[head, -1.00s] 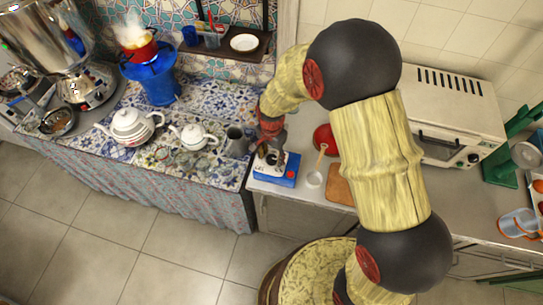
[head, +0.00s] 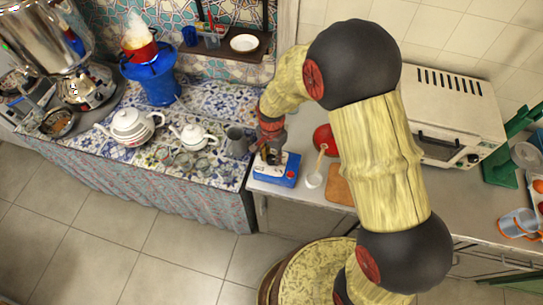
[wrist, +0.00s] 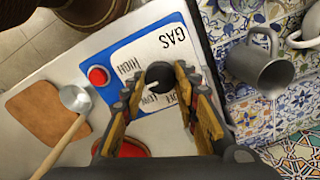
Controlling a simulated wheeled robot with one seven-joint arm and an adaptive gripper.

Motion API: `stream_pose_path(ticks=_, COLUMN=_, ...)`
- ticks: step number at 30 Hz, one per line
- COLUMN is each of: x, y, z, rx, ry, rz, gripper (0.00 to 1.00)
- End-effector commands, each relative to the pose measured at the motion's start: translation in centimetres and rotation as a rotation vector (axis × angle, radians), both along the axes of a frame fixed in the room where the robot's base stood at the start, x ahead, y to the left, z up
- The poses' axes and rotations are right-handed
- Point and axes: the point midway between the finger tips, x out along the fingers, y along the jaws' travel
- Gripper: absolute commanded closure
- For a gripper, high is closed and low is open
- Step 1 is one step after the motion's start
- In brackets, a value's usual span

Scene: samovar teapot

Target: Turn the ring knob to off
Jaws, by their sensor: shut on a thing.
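The ring knob (wrist: 160,74) shows as a dark round top on the white face of a blue-edged gas panel (wrist: 122,50). In the wrist view my gripper (wrist: 159,80) has a finger on either side of the knob and is shut on it. The panel reads "GAS" and "HIGH"; the lettering near the knob is partly covered by the fingers, so I cannot tell the knob's setting. In the head view my gripper (head: 271,156) reaches down to the panel (head: 287,176), and the knob is hidden.
A red button (wrist: 98,75) is on the panel. A grey jug (wrist: 262,62) stands close by on the tiled counter. A ladle (wrist: 75,99), a brown board (wrist: 47,115) and a red bowl (head: 325,139) are on the other side. Teapots (head: 132,127) stand further left.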

Motion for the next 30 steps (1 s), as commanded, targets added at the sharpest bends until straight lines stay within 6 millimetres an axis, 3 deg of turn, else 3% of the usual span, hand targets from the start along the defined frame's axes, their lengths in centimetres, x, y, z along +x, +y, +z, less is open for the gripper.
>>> stream_pose_path(ticks=13, x=0.08, y=0.04, z=0.04, rx=0.001, ry=-0.002, rz=0.105, gripper=0.95)
stream_pose_path(ticks=30, x=0.07, y=0.05, z=0.05, rx=0.001, ry=-0.002, rz=0.612, gripper=0.95)
